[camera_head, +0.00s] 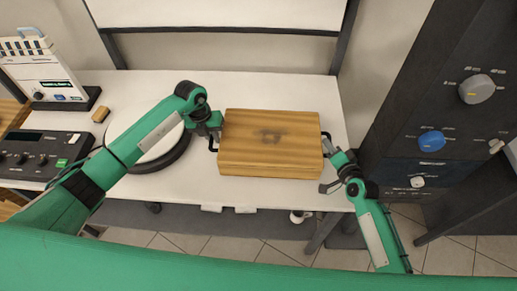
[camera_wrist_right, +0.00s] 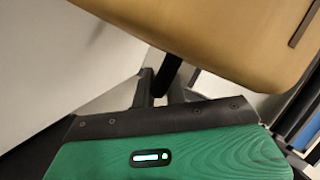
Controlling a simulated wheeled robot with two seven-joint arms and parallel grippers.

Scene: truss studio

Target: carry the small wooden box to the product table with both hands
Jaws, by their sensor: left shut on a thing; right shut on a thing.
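The small wooden box (camera_head: 270,140) is brown with a dark smudge on its lid and a black handle at each end. In the head view it is over the right part of the white table (camera_head: 215,190); I cannot tell whether it touches the top. My left gripper (camera_head: 214,137) is shut on the left handle. My right gripper (camera_head: 329,158) is shut on the right handle. In the right wrist view the box (camera_wrist_right: 225,35) fills the top, and the right gripper's fingers (camera_wrist_right: 163,90) close around the dark handle below it.
A round white disc with a dark rim (camera_head: 165,145) lies left of the box, partly behind my left arm. A control panel (camera_head: 45,153), a white device (camera_head: 45,70) and a small wooden block (camera_head: 101,114) are further left. A dark cabinet with knobs (camera_head: 430,110) stands close on the right.

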